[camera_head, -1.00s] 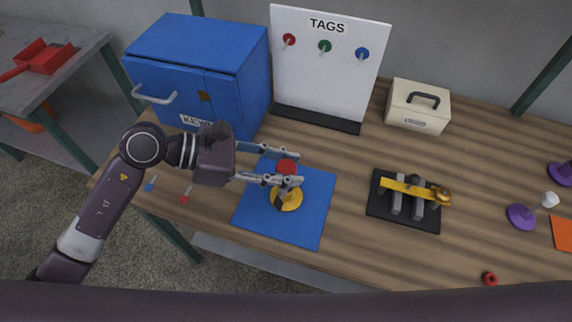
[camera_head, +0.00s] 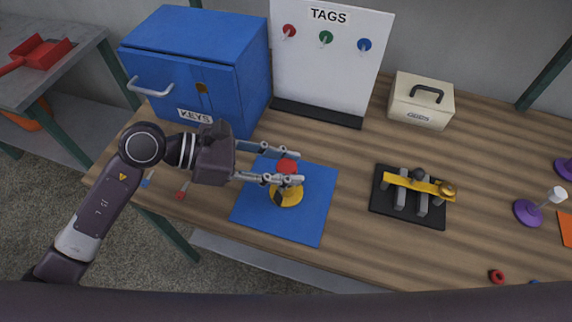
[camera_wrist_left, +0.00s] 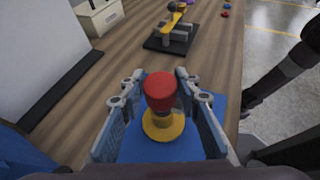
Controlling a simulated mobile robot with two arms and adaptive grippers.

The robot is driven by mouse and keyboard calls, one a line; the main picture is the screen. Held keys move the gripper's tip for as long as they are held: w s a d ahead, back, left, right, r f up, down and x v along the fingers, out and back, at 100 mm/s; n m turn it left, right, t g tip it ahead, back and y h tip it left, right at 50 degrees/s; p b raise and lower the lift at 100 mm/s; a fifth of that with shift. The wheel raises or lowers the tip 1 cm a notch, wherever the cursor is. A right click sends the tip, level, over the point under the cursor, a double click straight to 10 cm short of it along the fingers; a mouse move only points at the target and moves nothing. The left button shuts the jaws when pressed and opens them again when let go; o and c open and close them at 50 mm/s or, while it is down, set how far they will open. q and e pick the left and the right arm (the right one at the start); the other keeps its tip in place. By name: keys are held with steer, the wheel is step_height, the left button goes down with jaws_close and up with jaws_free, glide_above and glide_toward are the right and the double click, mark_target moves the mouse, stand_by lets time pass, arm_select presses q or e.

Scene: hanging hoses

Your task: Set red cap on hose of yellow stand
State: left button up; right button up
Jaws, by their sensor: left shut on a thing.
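The red cap (camera_head: 287,166) sits between the fingers of my left gripper (camera_head: 297,167), which is shut on it. The yellow stand (camera_head: 290,197) is on the blue mat (camera_head: 305,225), directly below the cap. In the left wrist view the red cap (camera_wrist_left: 160,88) is upright over the yellow stand (camera_wrist_left: 158,130), with a short dark part between them. The hose is mostly hidden under the cap, and I cannot tell how deep it sits in it. A dark arm of mine with its right gripper (camera_wrist_left: 248,104) shows at the right of the wrist view; its jaws are unclear.
A blue KEYS cabinet (camera_head: 190,65) and a white TAGS board (camera_head: 325,75) stand behind. A black rack with a yellow bar (camera_head: 418,184) is to the right. A purple stand (camera_head: 528,212) and a red ring (camera_head: 497,276) lie further right. Wood between mat and rack is clear.

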arm_select(q)
steer(key=o, duration=0.9)
steer(key=shift+f, duration=0.15)
steer(key=shift+a, duration=0.1)
steer(key=v, duration=1.2)
